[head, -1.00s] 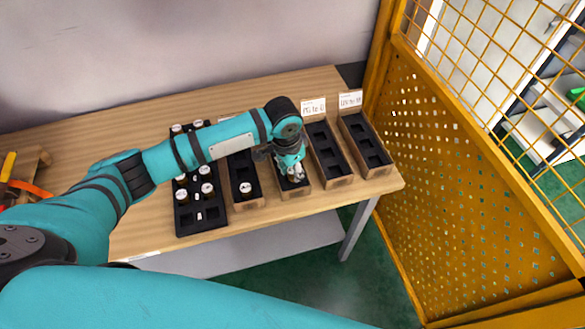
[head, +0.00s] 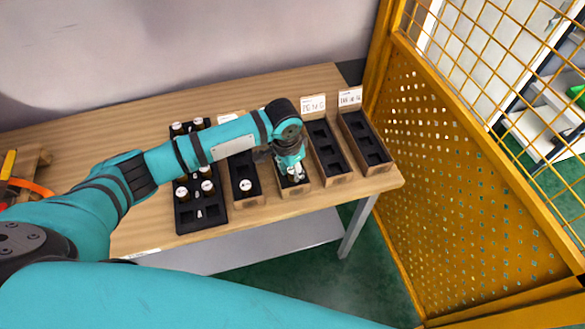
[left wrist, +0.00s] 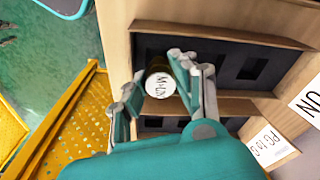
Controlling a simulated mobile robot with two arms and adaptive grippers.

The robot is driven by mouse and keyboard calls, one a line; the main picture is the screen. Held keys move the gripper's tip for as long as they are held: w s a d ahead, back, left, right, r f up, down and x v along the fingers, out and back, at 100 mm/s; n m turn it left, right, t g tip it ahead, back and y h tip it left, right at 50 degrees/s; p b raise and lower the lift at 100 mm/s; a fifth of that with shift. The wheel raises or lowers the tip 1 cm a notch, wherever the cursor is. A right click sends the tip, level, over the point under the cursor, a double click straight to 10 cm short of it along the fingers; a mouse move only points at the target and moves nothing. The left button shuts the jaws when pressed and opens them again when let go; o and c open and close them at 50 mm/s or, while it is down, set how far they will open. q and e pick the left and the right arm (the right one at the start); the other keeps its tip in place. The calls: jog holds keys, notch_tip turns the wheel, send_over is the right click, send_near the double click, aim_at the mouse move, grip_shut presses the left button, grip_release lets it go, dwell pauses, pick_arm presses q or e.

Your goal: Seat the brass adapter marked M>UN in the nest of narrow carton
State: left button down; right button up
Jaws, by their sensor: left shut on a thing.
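In the left wrist view the gripper (left wrist: 162,78) is shut on the brass adapter (left wrist: 160,86), whose white top reads M>UN. The adapter is at the end compartment of the carton's black insert (left wrist: 212,60). I cannot tell whether its base rests on the nest floor. A card (left wrist: 307,103) at that carton's far end shows UN; the rest is cut off. My right gripper is not in view.
A black tray (head: 210,227) with several white-topped parts is at left. Two cartons with empty compartments (head: 342,180) (head: 376,170) stand at right; the PG to G card (head: 313,105) marks one. A yellow mesh fence (head: 450,190) borders the table's right.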

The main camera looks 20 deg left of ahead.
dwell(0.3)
pick_arm(q)
jog(key=shift+p, duration=0.5)
jog(key=shift+f+b, duration=0.3)
jog(key=shift+f, duration=0.6)
jog(key=c, duration=1)
grip_release()
jog(key=shift+o, duration=0.2)
